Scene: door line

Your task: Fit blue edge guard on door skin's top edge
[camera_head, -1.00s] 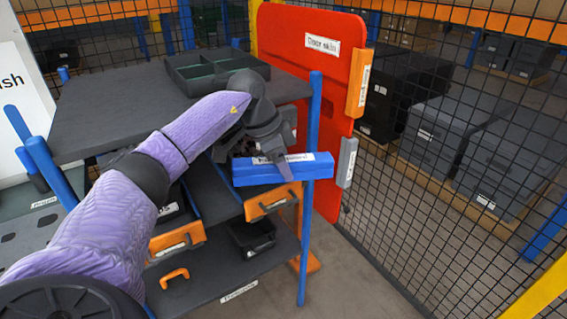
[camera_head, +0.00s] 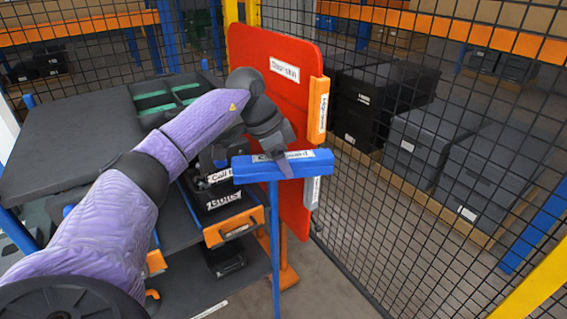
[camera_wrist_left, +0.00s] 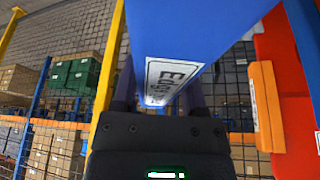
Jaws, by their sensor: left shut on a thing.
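The blue edge guard (camera_head: 309,166) is a long bar with a white label. My left gripper (camera_head: 284,168) is shut on it and holds it level in front of the door skin. The guard (camera_wrist_left: 215,30) also fills the top of the left wrist view, above my left gripper (camera_wrist_left: 160,104). The red door skin (camera_head: 290,98) stands upright behind the guard, its top edge well above the guard in the head view. An orange piece (camera_head: 318,108) and a grey piece (camera_head: 312,190) sit on its right edge. My right gripper is out of view.
A dark shelf rack (camera_head: 70,140) stands at left, with a green-lined tray (camera_head: 165,95) on top and orange-fronted bins (camera_head: 234,227) below. A mesh fence (camera_head: 400,200) runs at right, with dark crates (camera_head: 430,140) behind it.

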